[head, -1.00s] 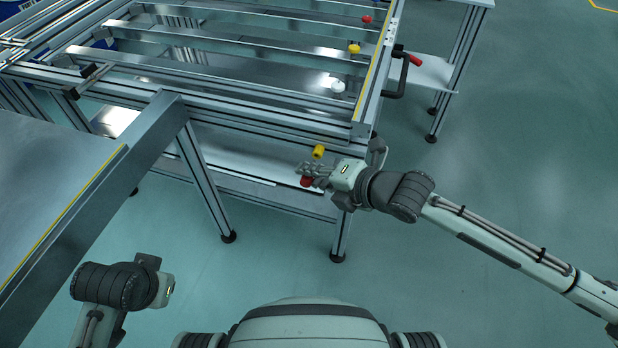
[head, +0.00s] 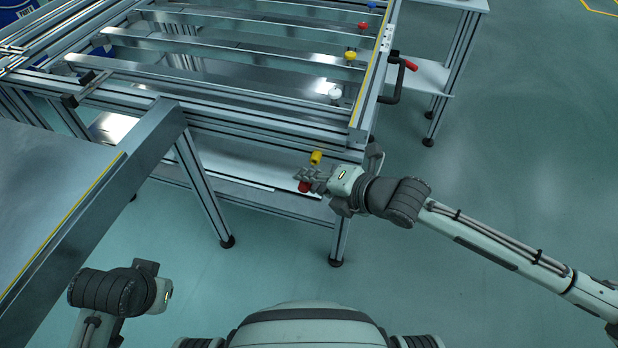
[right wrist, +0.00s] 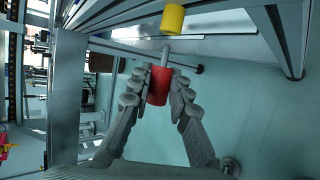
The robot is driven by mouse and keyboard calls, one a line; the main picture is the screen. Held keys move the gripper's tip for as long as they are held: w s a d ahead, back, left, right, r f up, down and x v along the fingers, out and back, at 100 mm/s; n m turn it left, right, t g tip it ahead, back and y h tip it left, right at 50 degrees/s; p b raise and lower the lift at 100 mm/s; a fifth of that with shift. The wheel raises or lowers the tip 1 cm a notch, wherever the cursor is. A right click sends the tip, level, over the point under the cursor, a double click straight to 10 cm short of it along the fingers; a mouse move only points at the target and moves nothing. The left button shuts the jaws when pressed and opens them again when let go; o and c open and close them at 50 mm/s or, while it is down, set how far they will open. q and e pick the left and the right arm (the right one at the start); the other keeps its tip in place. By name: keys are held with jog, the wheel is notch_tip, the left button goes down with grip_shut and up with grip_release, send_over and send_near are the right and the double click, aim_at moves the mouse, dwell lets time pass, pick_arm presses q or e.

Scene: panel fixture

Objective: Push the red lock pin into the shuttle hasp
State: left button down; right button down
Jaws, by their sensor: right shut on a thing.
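The red lock pin (right wrist: 160,86) is a red cylinder with a thin grey shank pointing up in the right wrist view. My right gripper (right wrist: 156,92) is shut on its red body. In the head view the red end (head: 304,187) shows at the fingertips of my right gripper (head: 311,177), by the near edge of the frame. A yellow cylinder (head: 316,158) sits just beyond; in the right wrist view this yellow part (right wrist: 172,19) is above the shank, apart from it. I cannot clearly pick out the shuttle hasp. My left gripper (head: 161,296) is at lower left, fingers hidden.
The metal panel frame (head: 240,118) spans the top, with a black crank (head: 395,88) at its right. White, yellow, red and blue knobs run along its right rail. A bench (head: 50,190) with a yellow edge stands at left. The floor at right is clear.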

jog(key=shift+r, duration=0.1)
dwell(0.3)
jog(key=shift+p, duration=0.35)
dwell(0.4)
jog(key=shift+p, duration=0.4)
jog(key=shift+w+d, duration=0.3)
jog(key=shift+w, duration=0.55)
jog(key=shift+w+d, duration=0.25)
jog(key=shift+w, duration=0.6)
jog(key=c, duration=1.3)
grip_release()
jog(key=shift+c, duration=0.2)
